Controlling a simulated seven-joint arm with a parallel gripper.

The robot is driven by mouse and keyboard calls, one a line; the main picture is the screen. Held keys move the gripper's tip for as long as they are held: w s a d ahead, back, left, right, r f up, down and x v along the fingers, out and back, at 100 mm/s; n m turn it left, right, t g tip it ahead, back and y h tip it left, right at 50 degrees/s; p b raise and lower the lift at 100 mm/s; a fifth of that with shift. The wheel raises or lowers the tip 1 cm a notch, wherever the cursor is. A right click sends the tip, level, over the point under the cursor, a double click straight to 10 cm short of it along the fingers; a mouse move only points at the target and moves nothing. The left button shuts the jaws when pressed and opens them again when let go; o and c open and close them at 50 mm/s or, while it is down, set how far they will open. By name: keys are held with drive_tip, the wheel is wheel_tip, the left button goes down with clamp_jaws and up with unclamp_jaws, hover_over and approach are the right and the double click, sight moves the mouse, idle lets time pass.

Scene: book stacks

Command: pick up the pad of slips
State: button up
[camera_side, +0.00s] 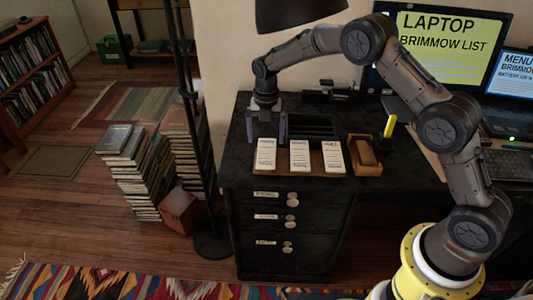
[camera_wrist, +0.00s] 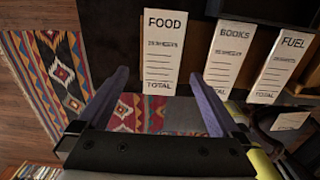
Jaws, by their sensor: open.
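Three white pads of slips lie in a row on a brown board on the dark desk. In the wrist view they read FOOD (camera_wrist: 164,55), BOOKS (camera_wrist: 230,55) and FUEL (camera_wrist: 282,68). The side view shows the left pad (camera_side: 265,154), the middle pad (camera_side: 300,156) and the right pad (camera_side: 332,158). My gripper (camera_side: 267,138) points down at the desk, just behind the left pad. It is open and empty. In the wrist view my gripper's fingertips (camera_wrist: 160,74) are on either side of the FOOD pad's column; whether they touch anything cannot be told.
A wooden tray (camera_side: 367,169) with a brown block stands right of the pads, with a yellow upright object (camera_side: 389,126) beyond it. A dark slotted rack (camera_side: 312,128) is behind the pads. A lamp shade (camera_side: 295,12) hangs above. A laptop (camera_side: 445,45) stands at right.

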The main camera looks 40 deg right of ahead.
sight(266, 154)
drive_tip(key=shift+s+a+f, duration=0.1)
drive_tip(key=shift+s+f, duration=0.15)
drive_tip(key=shift+f, duration=0.1)
drive_tip(key=shift+w+f, duration=0.1)
drive_tip(key=shift+f, duration=2.05)
drive_tip(key=c, duration=1.2)
drive_tip(key=shift+c, duration=0.2)
drive_tip(key=shift+r, duration=0.1)
